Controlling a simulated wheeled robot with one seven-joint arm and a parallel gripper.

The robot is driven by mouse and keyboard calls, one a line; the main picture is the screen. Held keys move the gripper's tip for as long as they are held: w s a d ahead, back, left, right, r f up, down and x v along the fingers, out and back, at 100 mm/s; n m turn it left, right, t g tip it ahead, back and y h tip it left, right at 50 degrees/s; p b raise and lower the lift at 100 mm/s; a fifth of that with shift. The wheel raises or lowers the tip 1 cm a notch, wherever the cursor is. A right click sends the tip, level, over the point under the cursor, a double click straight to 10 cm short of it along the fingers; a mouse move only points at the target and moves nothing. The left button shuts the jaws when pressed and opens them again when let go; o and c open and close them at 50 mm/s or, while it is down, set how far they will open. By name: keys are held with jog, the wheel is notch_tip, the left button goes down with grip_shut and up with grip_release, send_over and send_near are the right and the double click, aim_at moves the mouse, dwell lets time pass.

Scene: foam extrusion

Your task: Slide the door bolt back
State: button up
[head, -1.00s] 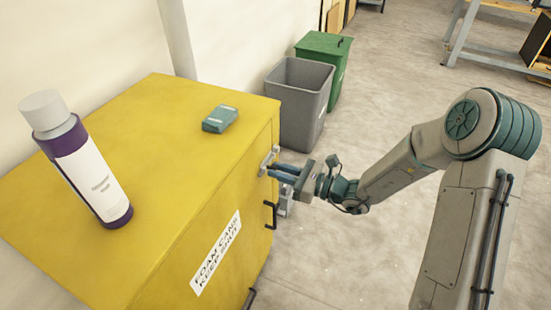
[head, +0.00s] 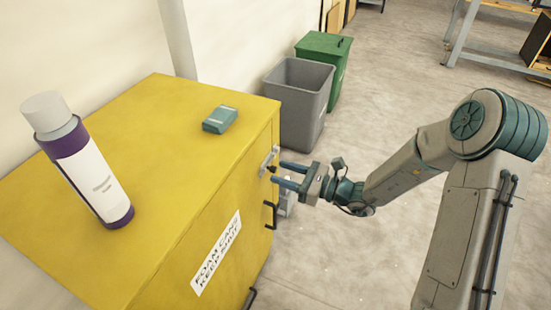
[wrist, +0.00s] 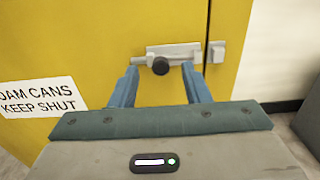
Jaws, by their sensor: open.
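The door bolt (wrist: 181,50) is a grey metal fitting on the yellow cabinet door, with a round black knob (wrist: 160,66). In the wrist view its rod sticks out to the left of the housing, and no rod shows across the narrow gap to the grey keeper (wrist: 217,52) on the right. In the head view the bolt (head: 268,160) is at the cabinet's upper front edge. My gripper (head: 276,174) is open in front of it. In the wrist view its two blue fingers stand left and right of the knob, apart from it; their depth relative to the knob is unclear.
The yellow cabinet (head: 160,140) carries a purple-and-white can (head: 85,165) and a small teal box (head: 220,119). A black handle (head: 270,214) is below the bolt. A grey bin (head: 298,105) and green bin (head: 325,65) stand behind.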

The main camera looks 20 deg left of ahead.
jog(key=shift+s+d+p, duration=0.15)
jog(key=shift+d+p, duration=0.2)
jog(key=shift+d, duration=1.45)
jog(key=s+d+r+n+g+h+p, duration=0.2)
jog(key=s+d+r+n+h+p, duration=0.2)
jog(key=s+r+n+p, duration=0.3)
jog(key=s+d+r+n+g+h+p, duration=0.3)
jog(key=s+d+r+n+h+p, duration=0.15)
jog(key=r, duration=0.45)
jog(key=s+d+r+n+t+h+p, duration=0.2)
jog(key=d+r+p, duration=0.4)
jog(key=d+r, duration=0.3)
jog(key=s+d+r+n+t+h+p, duration=0.2)
jog(key=d+r+n+t+h+p, duration=0.2)
jog(key=d+r, duration=0.6)
jog(key=r+n+h+p, duration=0.1)
jog(key=h+p, duration=0.1)
jog(key=h, duration=0.1)
jog(key=shift+s+t+p, duration=0.15)
jog(key=shift+t+p, duration=0.15)
jog(key=shift+p, duration=0.1)
jog(key=shift+h, duration=0.25)
jog(key=shift+c, duration=0.7)
